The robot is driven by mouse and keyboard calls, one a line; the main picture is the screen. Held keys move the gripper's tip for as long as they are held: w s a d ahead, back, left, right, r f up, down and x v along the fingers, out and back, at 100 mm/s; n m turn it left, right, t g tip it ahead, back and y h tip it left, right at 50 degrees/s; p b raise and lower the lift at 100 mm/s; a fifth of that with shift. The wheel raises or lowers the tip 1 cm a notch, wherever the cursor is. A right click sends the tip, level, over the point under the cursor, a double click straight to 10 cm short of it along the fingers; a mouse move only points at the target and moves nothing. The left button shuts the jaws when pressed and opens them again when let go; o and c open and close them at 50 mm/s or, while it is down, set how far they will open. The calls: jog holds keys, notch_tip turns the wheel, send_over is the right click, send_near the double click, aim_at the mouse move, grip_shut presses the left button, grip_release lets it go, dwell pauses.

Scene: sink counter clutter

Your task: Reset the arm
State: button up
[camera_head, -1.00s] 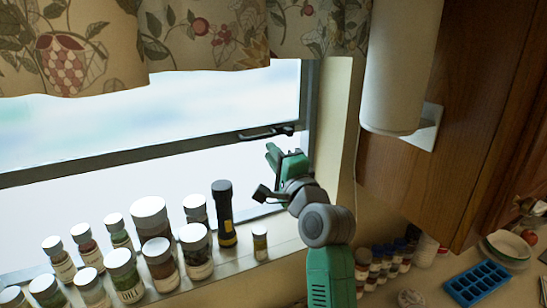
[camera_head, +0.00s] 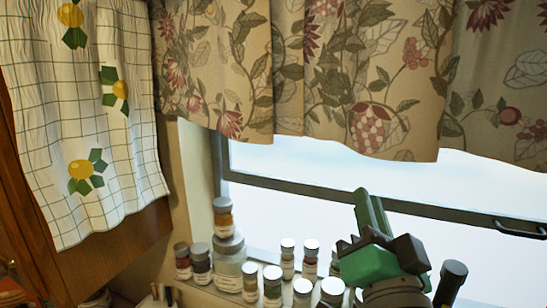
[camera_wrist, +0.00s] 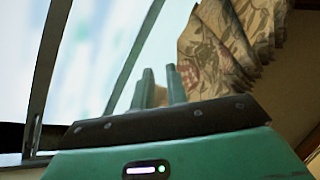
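My gripper (camera_head: 371,205) is green with dark parts. In the head view it points upward in front of the window, above the row of jars on the sill. In the wrist view its two green fingers (camera_wrist: 160,88) stand a little apart, with tan background between them. Nothing shows held. The window and the patterned curtain lie beyond the fingers.
Several spice jars (camera_head: 272,285) stand along the window sill, one stacked on a larger jar (camera_head: 229,260). A dark flashlight (camera_head: 451,284) stands right of my arm. A floral valance (camera_head: 300,70) hangs above. A checked towel (camera_head: 85,130) hangs at left by a wooden cabinet (camera_head: 40,230).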

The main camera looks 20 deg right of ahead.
jog(key=s+a+r+n+t+y+p, duration=0.1)
jog(key=s+a+r+n+y, duration=0.1)
jog(key=a, duration=0.5)
jog(key=s+a+r+n+t+y+p, duration=0.1)
jog(key=s+a+r+n, duration=0.3)
jog(key=a, duration=0.4)
jog(key=s+a+r+n+t+y+p, duration=0.1)
jog(key=s+a+r+n+y, duration=0.2)
jog(key=a, duration=0.5)
jog(key=shift+s+a+r+n+t+y, duration=0.15)
jog(key=shift+s+r+n+t+y, duration=0.25)
jog(key=shift+s+n, duration=0.6)
